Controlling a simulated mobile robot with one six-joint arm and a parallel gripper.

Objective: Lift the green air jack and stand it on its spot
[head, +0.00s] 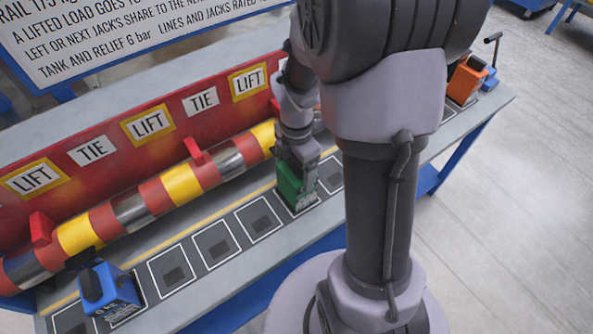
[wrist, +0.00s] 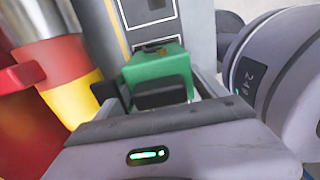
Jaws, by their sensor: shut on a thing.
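The green air jack (head: 291,186) is upright at the bench's front strip, over a white-outlined dark spot (head: 304,208). I cannot tell whether its base touches the bench. My gripper (head: 298,160) is above the jack, pointing down, and shut on its upper part. In the wrist view the green jack (wrist: 158,66) shows between the two fingers of my gripper (wrist: 160,92), with a black block on its near side. The jack's underside is hidden.
A striped red, yellow and silver tube (head: 182,184) runs along the bench behind the jack, with red brackets. A blue jack (head: 108,291) stands at the left, an orange jack (head: 466,80) at the far right. Several outlined spots (head: 215,243) left of the green jack are empty.

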